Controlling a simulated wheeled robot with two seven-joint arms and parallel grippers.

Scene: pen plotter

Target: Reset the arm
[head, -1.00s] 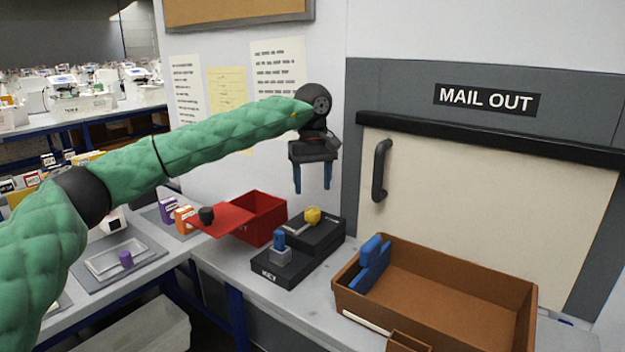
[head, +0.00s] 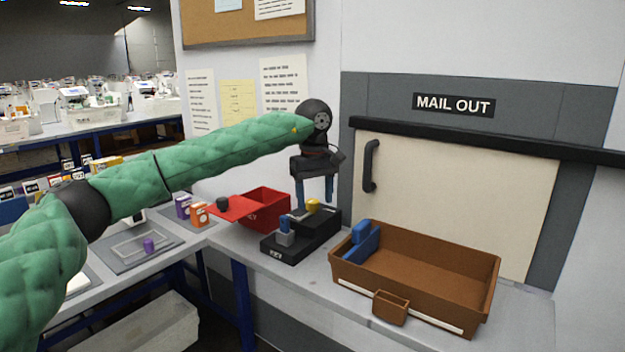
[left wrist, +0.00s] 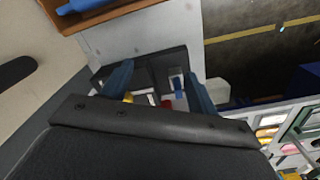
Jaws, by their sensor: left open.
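My left arm reaches in from the left in the head view, in a green padded sleeve. My left gripper (head: 315,188) has two blue fingers pointing down, apart and empty. It hangs above the black stepped stand (head: 306,238), which carries a blue-topped piece (head: 285,230) and a yellow knob (head: 313,205). In the left wrist view the open fingers (left wrist: 158,88) frame the stand, with the blue piece (left wrist: 177,84) and part of the yellow knob (left wrist: 128,97) between them. My right gripper is out of view.
A red box (head: 266,212) with its lid open stands left of the stand. A brown tray (head: 430,275) holding a blue object (head: 362,240) is at the right, below the MAIL OUT door (head: 455,200). A purple cylinder (head: 149,245) sits on the left table.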

